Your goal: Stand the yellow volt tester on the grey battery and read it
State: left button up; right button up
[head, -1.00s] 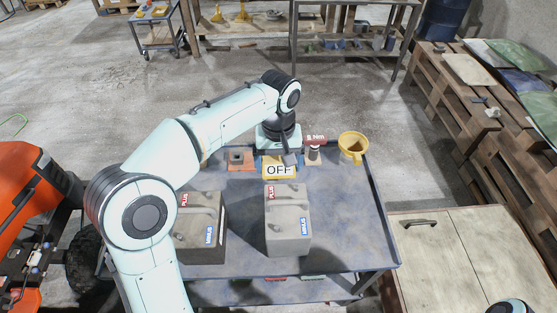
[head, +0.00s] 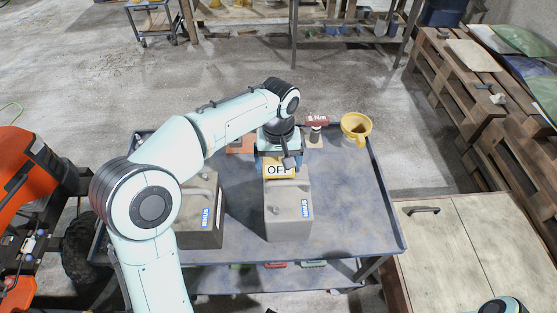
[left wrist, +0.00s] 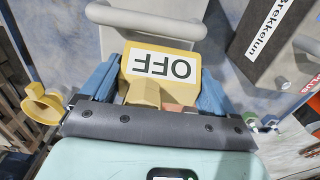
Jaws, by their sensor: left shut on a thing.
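The yellow volt tester (head: 280,171) has a white display that reads OFF; the display also shows upside down in the left wrist view (left wrist: 162,66). My left gripper (head: 279,163) is shut on the tester, with a blue finger on each side of it. The grey battery (head: 288,216) stands on the cart, with a handle on top and a blue label on its near right side. The tester covers the battery's far top end in the head view. I cannot tell whether they touch. In the left wrist view the tester is beside the battery's handle (left wrist: 150,22). My right gripper is out of view.
A second, darker battery (head: 203,225) stands on the cart (head: 345,215) to the left, partly behind my arm. An orange block (head: 240,146), a red tool marked Nm (head: 317,120) and a yellow funnel (head: 356,127) are along the back. The cart's right side is clear.

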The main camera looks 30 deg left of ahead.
pick_arm(q)
jog(key=shift+f, duration=0.25)
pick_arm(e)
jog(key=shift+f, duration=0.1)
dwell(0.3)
pick_arm(q)
jog(key=o, duration=1)
jog(key=shift+c, duration=0.2)
notch_tip(320, 180, up, 13)
jog(key=p, duration=0.3)
jog(key=shift+r, duration=0.2)
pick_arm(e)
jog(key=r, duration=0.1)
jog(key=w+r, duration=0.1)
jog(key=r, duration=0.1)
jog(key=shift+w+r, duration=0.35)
